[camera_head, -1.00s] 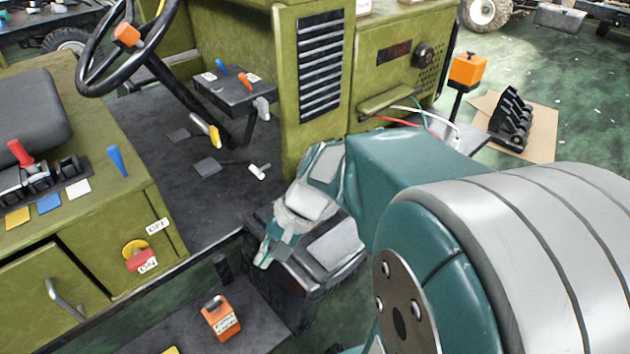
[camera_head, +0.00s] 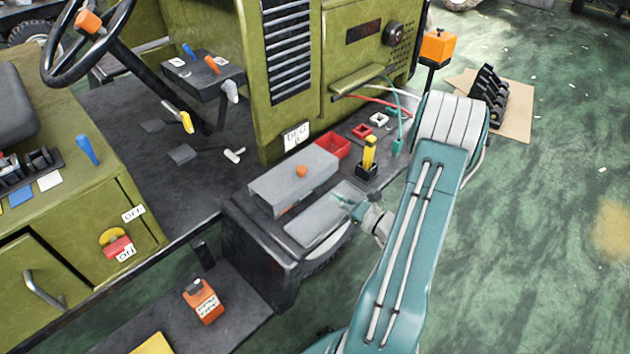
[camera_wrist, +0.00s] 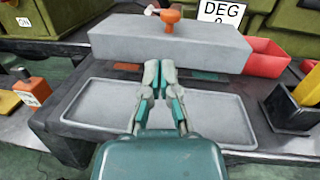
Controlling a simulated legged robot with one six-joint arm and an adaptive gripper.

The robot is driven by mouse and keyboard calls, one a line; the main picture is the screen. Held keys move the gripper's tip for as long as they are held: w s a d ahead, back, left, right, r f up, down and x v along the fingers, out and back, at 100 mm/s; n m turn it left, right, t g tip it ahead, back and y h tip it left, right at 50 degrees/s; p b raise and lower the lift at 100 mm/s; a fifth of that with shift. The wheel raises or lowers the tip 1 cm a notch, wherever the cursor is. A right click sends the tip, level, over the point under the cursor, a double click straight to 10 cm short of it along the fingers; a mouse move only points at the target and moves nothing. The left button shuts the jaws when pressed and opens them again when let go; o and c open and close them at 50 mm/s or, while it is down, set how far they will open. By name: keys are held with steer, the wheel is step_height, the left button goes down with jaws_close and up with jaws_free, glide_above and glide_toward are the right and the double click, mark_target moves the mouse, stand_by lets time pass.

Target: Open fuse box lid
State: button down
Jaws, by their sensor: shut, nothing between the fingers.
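A long grey box-shaped lid (camera_head: 293,181) with an orange knob (camera_head: 301,171) on top sits on the dark vehicle deck. In the wrist view the grey lid (camera_wrist: 165,42) lies ahead, its orange knob (camera_wrist: 170,16) near its far upper edge. A shallow grey tray (camera_head: 318,222) is in front of it; the tray (camera_wrist: 90,100) also spans the wrist view. My gripper (camera_head: 347,204) is shut and empty. In the wrist view my gripper (camera_wrist: 158,72) points at the lid's front side, over the tray; contact cannot be told.
A red bin (camera_head: 333,146) and a black holder with a yellow-handled tool (camera_head: 368,160) stand behind and right of the lid. A sign (camera_head: 297,136) stands behind it. Loose wires (camera_head: 395,95) hang nearby. Open green floor (camera_head: 560,230) lies to the right.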

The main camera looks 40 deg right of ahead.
mark_target(304, 174)
steer(key=shift+s+d+f+m+h, duration=0.3)
steer(key=shift+d+f+m+h, duration=0.05)
steer(key=shift+d+m+h, duration=0.15)
steer(key=shift+w, duration=0.1)
steer(key=w, duration=0.3)
steer(key=w+a, duration=0.1)
steer(key=w, duration=0.5)
steer(key=shift+w+a+r, duration=0.25)
steer(key=shift+w+r, duration=0.05)
steer(key=shift+r, duration=0.05)
steer(key=shift+d+r, duration=0.1)
